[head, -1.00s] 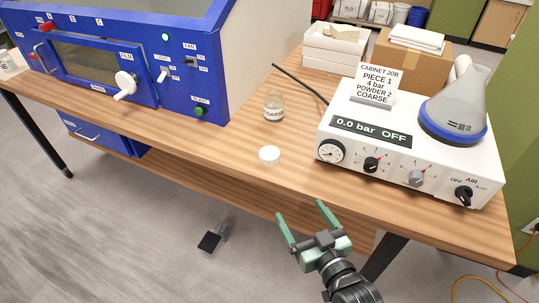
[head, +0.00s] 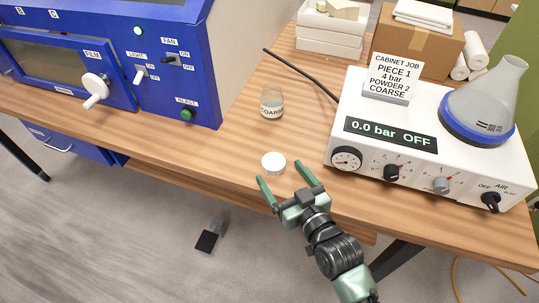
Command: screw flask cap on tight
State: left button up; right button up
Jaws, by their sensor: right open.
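A small clear glass jar labelled COARSE (head: 271,104) stands upright and open on the wooden bench. A white round cap (head: 273,163) lies on the bench in front of it, near the front edge, apart from the jar. A conical flask (head: 483,100) with a blue base band stands on the white control unit at the right; its top shows no separate cap that I can make out. My right gripper (head: 287,182) is open and empty, its fingertips just in front of the white cap. My left gripper is not in view.
The white control unit (head: 409,162) reads 0.0 bar OFF and carries a job card (head: 394,78). A black hose (head: 300,74) runs behind the jar. A blue cabinet (head: 165,105) stands at left. Bench surface (head: 225,150) around jar and cap is clear.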

aim_at(275, 163)
jog(key=shift+w+a+r+p, duration=0.2)
jog(key=shift+w+p, duration=0.1)
jog(key=shift+w, duration=0.3)
jog(key=x, duration=0.4)
jog(key=shift+f+p, duration=0.2)
jog(key=shift+p, duration=0.2)
jog(key=shift+w+f, duration=0.1)
jog(key=shift+w, duration=0.2)
jog(key=shift+s, duration=0.1)
jog(key=c, duration=1.4)
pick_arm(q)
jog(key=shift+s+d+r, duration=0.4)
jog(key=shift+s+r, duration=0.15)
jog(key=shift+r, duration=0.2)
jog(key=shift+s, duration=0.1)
